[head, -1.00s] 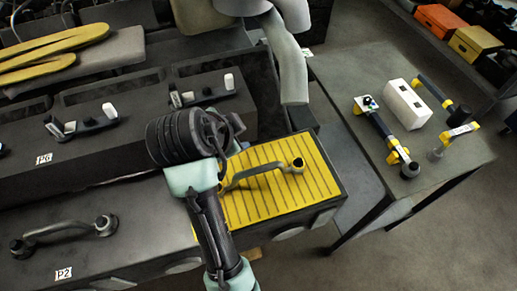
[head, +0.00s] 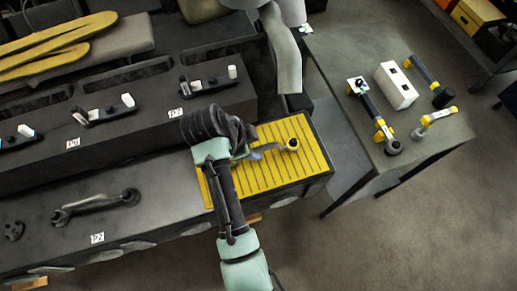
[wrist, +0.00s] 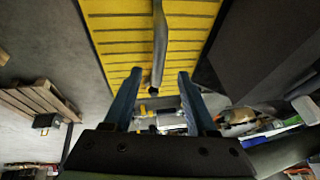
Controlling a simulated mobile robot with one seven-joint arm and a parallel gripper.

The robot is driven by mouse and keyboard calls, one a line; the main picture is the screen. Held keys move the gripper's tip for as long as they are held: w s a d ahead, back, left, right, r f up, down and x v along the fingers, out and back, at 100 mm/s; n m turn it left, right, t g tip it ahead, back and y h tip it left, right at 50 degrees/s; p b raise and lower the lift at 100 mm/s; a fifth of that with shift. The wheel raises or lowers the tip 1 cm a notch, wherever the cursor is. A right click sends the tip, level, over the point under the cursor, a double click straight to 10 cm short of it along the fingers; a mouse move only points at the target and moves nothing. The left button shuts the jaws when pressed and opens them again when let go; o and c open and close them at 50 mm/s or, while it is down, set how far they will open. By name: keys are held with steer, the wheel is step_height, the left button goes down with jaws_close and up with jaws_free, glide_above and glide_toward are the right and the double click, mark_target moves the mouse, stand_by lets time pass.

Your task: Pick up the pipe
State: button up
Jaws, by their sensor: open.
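The grey pipe (head: 270,148) lies on the yellow ribbed mat (head: 290,178), its right end fitting showing in the head view. My wrist and arm hide its left part. In the wrist view the pipe (wrist: 160,45) runs lengthwise over the yellow mat (wrist: 110,30), its near end lying between my fingertips. My gripper (wrist: 159,76) is open, with one blue finger on each side of the pipe. No contact with the pipe is visible. In the head view my gripper is mostly hidden behind my wrist.
Another pipe (head: 95,203) lies on the dark engine block at left, near a P2 label (head: 97,238). A side table (head: 430,140) at right holds wrench-like tools and a white box (head: 397,86).

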mark_target(258, 148)
steer(key=shift+p+x, duration=0.95)
steer(key=shift+x, duration=1.8)
steer(key=shift+s, duration=0.15)
jaws_close()
